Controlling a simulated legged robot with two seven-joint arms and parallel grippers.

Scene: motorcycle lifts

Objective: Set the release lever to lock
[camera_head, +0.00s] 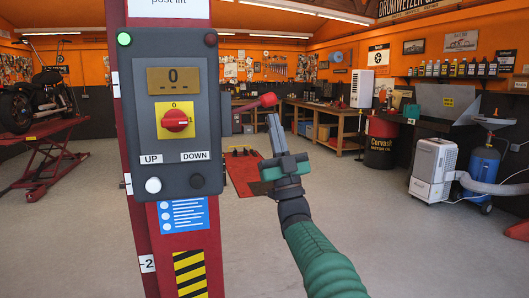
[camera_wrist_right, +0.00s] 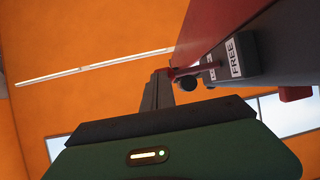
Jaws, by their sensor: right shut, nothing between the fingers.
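The red release lever (camera_head: 254,104) sticks out to the right from the side of the dark red lift post (camera_head: 176,235), with a rounded red knob at its end. My right gripper (camera_head: 272,120) is shut and empty, its fingers pointing up just below and beside the knob. I cannot tell whether they touch it. In the right wrist view the gripper fingers (camera_wrist_right: 158,90) stand close to the lever (camera_wrist_right: 184,71). A FREE label (camera_wrist_right: 236,56) shows on a dark block there, and a second label beside it is mostly hidden. My left gripper is out of view.
A control box (camera_head: 178,110) with a red rotary switch (camera_head: 175,120) and UP and DOWN buttons is on the post. A red lift (camera_head: 243,172) stands on the floor behind. A motorcycle (camera_head: 38,98) is at left.

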